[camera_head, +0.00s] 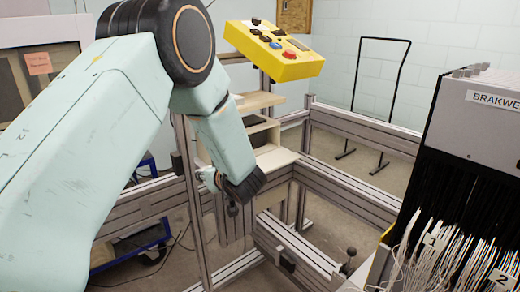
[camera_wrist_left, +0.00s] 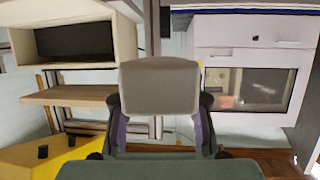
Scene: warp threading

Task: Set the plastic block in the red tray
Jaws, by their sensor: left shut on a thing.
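A grey, smooth-edged plastic block (camera_wrist_left: 160,88) is in the middle of the left wrist view. My left gripper (camera_wrist_left: 160,122) is shut on it, with a dark finger at either side. In the head view my left arm comes in from the left and bends down to its wrist near the metal frame. I cannot make out the block or the fingers there. I see no red tray in either view. My right gripper is not in view.
A yellow control box (camera_head: 274,50) with buttons stands behind the arm. Wooden shelves (camera_head: 273,158) and an aluminium frame (camera_head: 345,190) lie close to the wrist. A machine labelled BRAKWE (camera_head: 478,112) with white threads (camera_head: 440,255) is at right. A black stand (camera_head: 396,90) stands behind.

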